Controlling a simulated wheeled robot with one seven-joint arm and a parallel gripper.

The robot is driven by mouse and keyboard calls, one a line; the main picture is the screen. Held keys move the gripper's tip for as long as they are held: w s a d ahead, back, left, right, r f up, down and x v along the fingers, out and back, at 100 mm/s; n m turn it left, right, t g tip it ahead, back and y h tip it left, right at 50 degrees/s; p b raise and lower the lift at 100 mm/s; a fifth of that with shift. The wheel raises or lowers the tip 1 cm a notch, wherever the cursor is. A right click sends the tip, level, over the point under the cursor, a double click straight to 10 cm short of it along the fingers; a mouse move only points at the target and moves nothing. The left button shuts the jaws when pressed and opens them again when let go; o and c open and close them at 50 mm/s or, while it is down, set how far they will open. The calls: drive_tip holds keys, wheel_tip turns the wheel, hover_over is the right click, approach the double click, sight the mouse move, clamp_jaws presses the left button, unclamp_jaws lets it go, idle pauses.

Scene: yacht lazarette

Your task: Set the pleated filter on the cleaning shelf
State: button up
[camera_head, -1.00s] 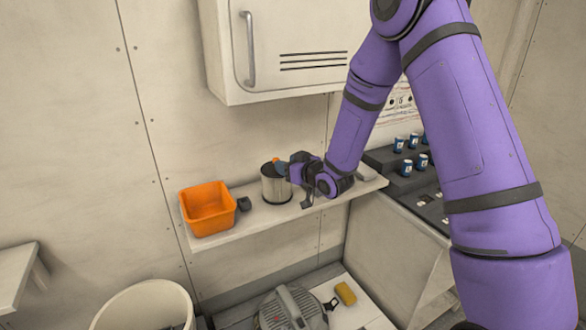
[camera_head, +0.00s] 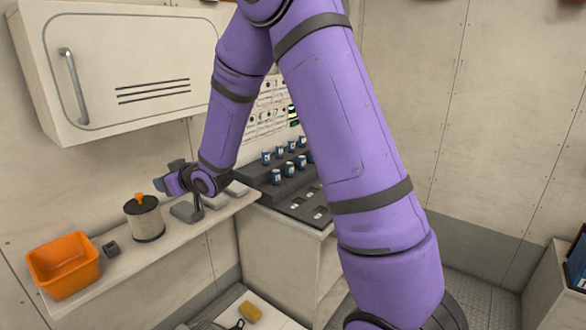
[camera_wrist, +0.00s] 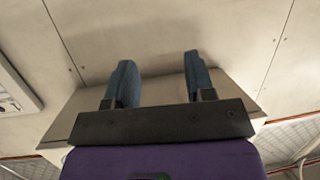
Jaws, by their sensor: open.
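The pleated filter (camera_head: 148,222), a pale cylinder with a dark top and an orange knob, stands upright on the pale wall shelf (camera_head: 205,226) in the head view. It stands right of the orange bin. My gripper (camera_head: 163,184) is just above and to the right of the filter, apart from its body. In the wrist view my gripper (camera_wrist: 158,65) shows two blue-grey fingers spread apart with nothing between them. The filter is not seen in the wrist view.
An orange bin (camera_head: 64,264) and a small dark block (camera_head: 111,249) sit on the shelf left of the filter. A dark stand (camera_head: 186,210) is right of it. A wall cabinet (camera_head: 125,60) hangs above. Several blue-and-white cans (camera_head: 276,176) stand on a dark rack.

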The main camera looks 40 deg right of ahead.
drive_tip(key=s+d+r+m+g+h, duration=0.1)
drive_tip(key=s+d+r+g+h, duration=0.15)
drive_tip(key=s+r, duration=0.45)
drive_tip(key=s+d+r+m+g+h, duration=0.1)
drive_tip(key=s+d+r+m+h, duration=0.1)
drive_tip(key=s+d+r, duration=0.5)
drive_tip(key=s+a+r+m+g, duration=0.1)
drive_tip(key=s+g, duration=0.4)
drive_tip(key=s, duration=2.2)
drive_tip(key=shift+s+r+m, duration=0.2)
drive_tip(key=shift+s+m, duration=0.1)
drive_tip(key=shift+s, duration=0.05)
